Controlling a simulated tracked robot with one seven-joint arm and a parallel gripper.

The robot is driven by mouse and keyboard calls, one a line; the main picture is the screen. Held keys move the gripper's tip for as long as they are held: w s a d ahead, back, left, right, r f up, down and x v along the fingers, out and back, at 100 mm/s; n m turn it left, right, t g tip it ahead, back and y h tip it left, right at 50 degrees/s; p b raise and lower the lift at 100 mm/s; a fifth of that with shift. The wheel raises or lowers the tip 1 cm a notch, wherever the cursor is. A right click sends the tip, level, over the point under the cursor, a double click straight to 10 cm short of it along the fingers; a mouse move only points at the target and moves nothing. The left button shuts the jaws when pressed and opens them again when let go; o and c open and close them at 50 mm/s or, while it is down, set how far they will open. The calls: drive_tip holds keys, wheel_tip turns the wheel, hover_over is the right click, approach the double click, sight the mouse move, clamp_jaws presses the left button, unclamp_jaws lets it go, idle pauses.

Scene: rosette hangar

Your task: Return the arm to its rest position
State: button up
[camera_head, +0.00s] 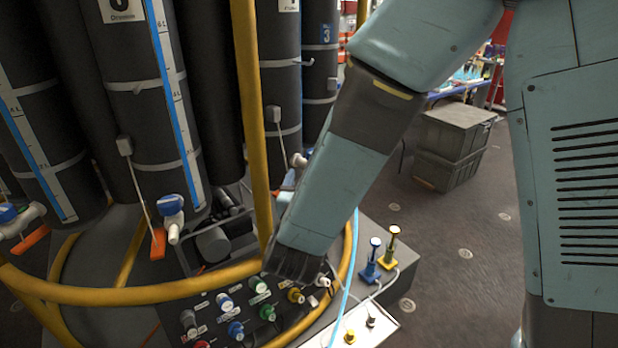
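My teal and dark grey arm reaches from the upper right down to the left. Its lower part ends in a dark ribbed section in front of the yellow rail (251,120) and above a dark connector panel (245,318). I cannot make out any gripper fingers; the end of the arm is hidden or out of sight. Small pale blue and white parts show behind the arm near the rail, and I cannot tell what they belong to. I cannot see whether anything is held.
Tall dark cylinders (140,100) with blue level tubes stand at left, ringed by the rail. A grey crate stack (452,140) stands behind. Floor at right is mostly open.

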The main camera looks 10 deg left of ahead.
drive_tip(key=w+d+r+g+y, duration=0.1)
drive_tip(key=w+d+r+g, duration=0.2)
drive_tip(key=d+r, duration=0.3)
drive_tip(key=w+d+r+g+y, duration=0.2)
drive_tip(key=w+d+r+g, duration=0.15)
drive_tip(key=d, duration=0.35)
drive_tip(key=s+d+r+g+h, duration=0.1)
drive_tip(key=s+d+g+h, duration=0.1)
drive_tip(key=s+d, duration=0.7)
drive_tip(key=s+d+r+m+g+h, duration=0.1)
drive_tip(key=s+d+g+h, duration=0.2)
drive_tip(key=s+d, duration=0.7)
drive_tip(key=d, duration=0.6)
drive_tip(key=shift+s+r+g, duration=0.2)
drive_tip(key=shift+g, duration=0.15)
